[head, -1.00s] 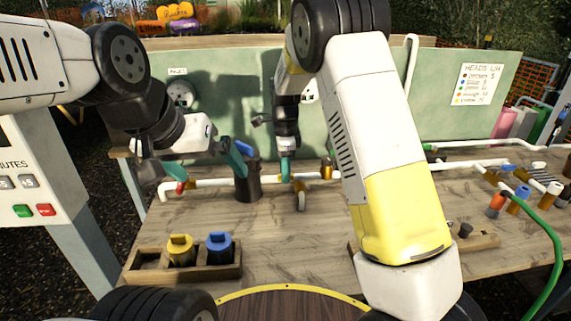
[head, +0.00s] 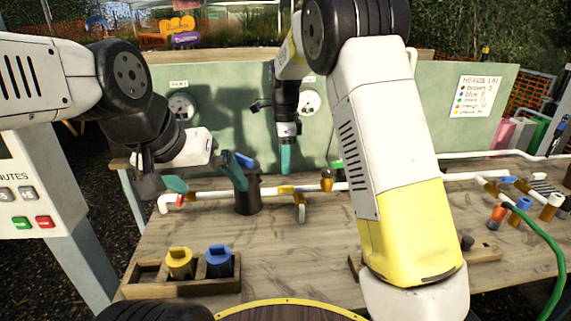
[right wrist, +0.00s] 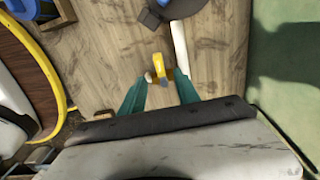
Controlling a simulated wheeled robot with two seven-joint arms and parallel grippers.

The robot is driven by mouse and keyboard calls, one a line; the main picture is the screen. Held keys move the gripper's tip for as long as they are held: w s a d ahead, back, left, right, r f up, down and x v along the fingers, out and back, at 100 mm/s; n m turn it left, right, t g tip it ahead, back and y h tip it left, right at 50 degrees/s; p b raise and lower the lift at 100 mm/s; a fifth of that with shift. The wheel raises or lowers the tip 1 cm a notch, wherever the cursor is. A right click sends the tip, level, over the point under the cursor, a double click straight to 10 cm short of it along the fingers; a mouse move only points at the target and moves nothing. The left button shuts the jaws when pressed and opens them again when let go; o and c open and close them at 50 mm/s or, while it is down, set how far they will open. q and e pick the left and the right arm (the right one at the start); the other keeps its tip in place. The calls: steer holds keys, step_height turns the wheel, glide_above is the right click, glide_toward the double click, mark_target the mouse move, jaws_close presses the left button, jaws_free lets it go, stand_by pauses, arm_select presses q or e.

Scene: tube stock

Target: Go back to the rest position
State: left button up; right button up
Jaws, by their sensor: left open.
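My left gripper (head: 205,178) is in the head view above the left end of the white pipe run (head: 210,194). Its teal fingers are apart, with nothing seen between them. The right-hand finger overlaps a dark cup (head: 247,199) with a blue piece (head: 244,160) at its top. My right gripper (head: 286,160) points down just above the pipe, with a visible gap below it. In the right wrist view its teal fingers (right wrist: 161,80) are apart, with a yellow fitting (right wrist: 158,64) beyond and between the tips. Nothing appears held.
A wooden tray (head: 215,289) with a yellow cap (head: 180,262) and a blue cap (head: 219,261) sits at the bench's front left. A green back panel (head: 445,115) stands behind. Fittings and a green hose (head: 555,250) are at right.

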steer(key=s+d+r+n+t+y, duration=0.3)
steer(key=s+d+r+n, duration=0.5)
steer(key=s+d+r, duration=0.4)
steer(key=s+d+n+t, duration=0.3)
steer(key=s+n, duration=0.6)
steer(key=s, duration=0.7)
steer(key=shift+f+h, duration=0.4)
